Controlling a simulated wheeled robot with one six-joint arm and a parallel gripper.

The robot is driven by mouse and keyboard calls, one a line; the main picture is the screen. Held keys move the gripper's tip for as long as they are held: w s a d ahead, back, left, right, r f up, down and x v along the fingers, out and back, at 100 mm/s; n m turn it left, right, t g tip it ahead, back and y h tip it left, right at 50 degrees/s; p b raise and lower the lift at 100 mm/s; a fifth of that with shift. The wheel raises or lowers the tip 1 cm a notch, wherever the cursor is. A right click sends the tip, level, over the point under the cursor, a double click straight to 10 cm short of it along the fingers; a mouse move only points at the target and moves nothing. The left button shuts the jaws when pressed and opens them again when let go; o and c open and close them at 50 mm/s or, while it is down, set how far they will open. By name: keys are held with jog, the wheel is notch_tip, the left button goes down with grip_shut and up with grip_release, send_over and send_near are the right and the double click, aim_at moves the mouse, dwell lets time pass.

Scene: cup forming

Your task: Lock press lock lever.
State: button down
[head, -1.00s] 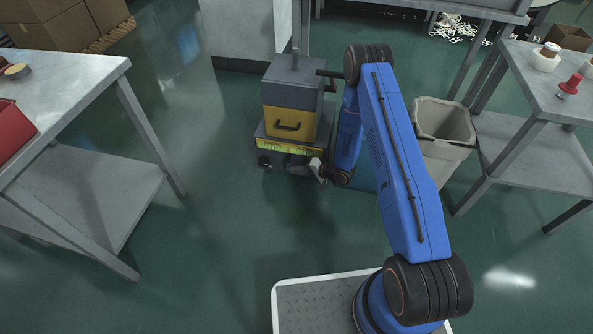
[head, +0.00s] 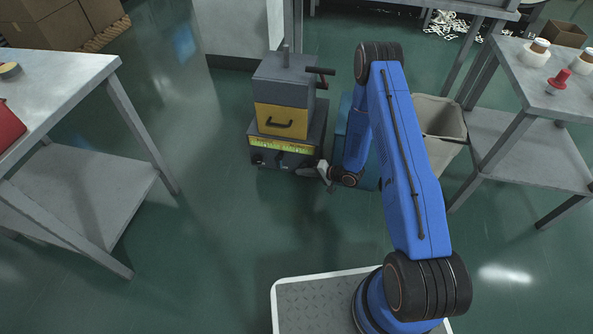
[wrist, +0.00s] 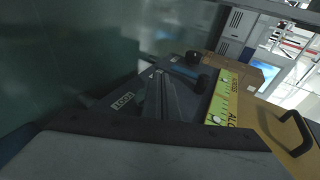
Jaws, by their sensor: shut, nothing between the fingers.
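The press (head: 284,110) is a grey machine with a yellow front section and a black handle, standing on a dark base. A dark lever (head: 322,72) sticks out from its upper right. My gripper (head: 318,171) is low at the base's right front corner, shut, with nothing seen between its fingers. In the wrist view, the base's dark front panel (wrist: 135,83) carries a LOCK label (wrist: 123,101), close to long grey shapes that look like my fingers (wrist: 163,98). I cannot make out the lock lever apart from them, nor tell whether they touch.
Two black knobs (wrist: 200,72) and a yellow-green label strip (wrist: 220,98) sit near the fingers. A grey bin (head: 440,130) stands right of my arm. Metal tables stand at left (head: 75,85) and right (head: 550,105). The floor before the press is clear.

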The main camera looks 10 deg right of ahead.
jog(key=s+d, duration=0.3)
jog(key=d, duration=0.2)
jog(key=shift+s+d, duration=0.25)
jog(key=shift+d, duration=0.15)
